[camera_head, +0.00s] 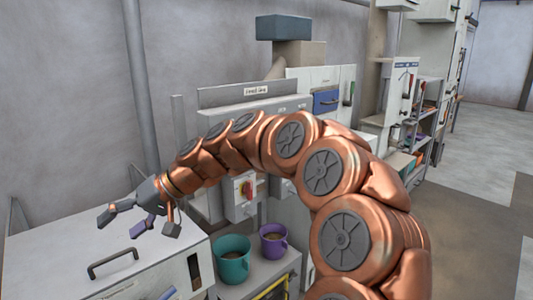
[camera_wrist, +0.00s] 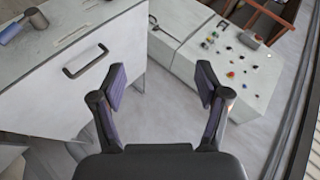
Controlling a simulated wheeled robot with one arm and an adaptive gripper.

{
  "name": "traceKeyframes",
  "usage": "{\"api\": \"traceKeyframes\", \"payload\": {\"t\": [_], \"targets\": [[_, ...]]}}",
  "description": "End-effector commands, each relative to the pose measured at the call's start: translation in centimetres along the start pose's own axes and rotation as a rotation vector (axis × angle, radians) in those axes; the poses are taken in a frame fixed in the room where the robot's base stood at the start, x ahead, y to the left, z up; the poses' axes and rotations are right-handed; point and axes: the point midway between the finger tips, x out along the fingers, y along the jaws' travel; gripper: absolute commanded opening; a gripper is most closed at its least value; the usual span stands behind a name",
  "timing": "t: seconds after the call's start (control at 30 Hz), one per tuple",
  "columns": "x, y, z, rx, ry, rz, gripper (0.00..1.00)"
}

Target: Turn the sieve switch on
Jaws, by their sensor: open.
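A red and yellow rotary switch (camera_head: 246,190) sits on a grey box on the front of the machine (camera_head: 250,130), in the middle of the head view. I cannot read a label that names it as the sieve switch, nor tell its setting. My gripper (camera_head: 140,218) is open and empty, left of this switch and above the white cabinet top. In the wrist view my gripper (camera_wrist: 160,85) has its fingers wide apart with nothing between them. A sloped panel (camera_wrist: 182,58) with several coloured buttons lies beyond the right finger there; its labels are too small to read.
A white cabinet (camera_head: 50,250) with a dark handle (camera_head: 113,263) is under my gripper. A teal pot (camera_head: 232,265) and a purple pot (camera_head: 273,241) stand on a low surface below the switch. My arm crosses in front of the machine. Open floor (camera_head: 480,190) lies at right.

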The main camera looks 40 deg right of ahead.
Motion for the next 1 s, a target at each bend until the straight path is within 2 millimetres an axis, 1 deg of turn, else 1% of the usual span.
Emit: {"api": "traceKeyframes", "payload": {"t": [0.03,0.07,0.1,0.17,0.2,0.27,0.3,0.37,0.4,0.43,0.47,0.5,0.57,0.6,0.7,0.8,0.83,0.9,1.0], "targets": [[-1.0,1.5,-3.0,0.021,0.071,-0.035,0.75],[-1.8,2.2,-4.6,0.028,0.113,-0.055,0.75],[-2.9,3.3,-6.7,0.041,0.169,-0.078,0.75],[-4.8,5.4,-9.7,0.06,0.259,-0.107,0.75],[-6.2,6.9,-11.6,0.073,0.317,-0.124,0.75],[-8.7,9.7,-14.2,0.094,0.411,-0.14,0.75],[-10.4,11.6,-15.7,0.107,0.472,-0.15,0.75],[-13.3,14.9,-17.6,0.129,0.568,-0.153,0.75],[-15.3,17.2,-18.7,0.144,0.632,-0.153,0.75],[-16.8,19.0,-19.4,0.155,0.68,-0.151,0.75],[-18.4,20.9,-19.9,0.165,0.728,-0.144,0.75],[-20.7,23.6,-20.4,0.18,0.792,-0.133,0.75],[-23.8,27.1,-20.8,0.199,0.879,-0.113,0.75],[-25.9,29.5,-20.8,0.211,0.936,-0.096,0.75],[-30.1,34.3,-20.2,0.234,1.047,-0.054,0.75],[-33.3,37.6,-19.3,0.247,1.125,-0.016,0.75],[-33.9,38.3,-19.1,0.251,1.141,-0.009,0.75],[-35.0,39.4,-18.7,0.256,1.166,0.004,0.75],[-35.6,40.0,-18.6,0.258,1.183,0.012,0.75]]}}
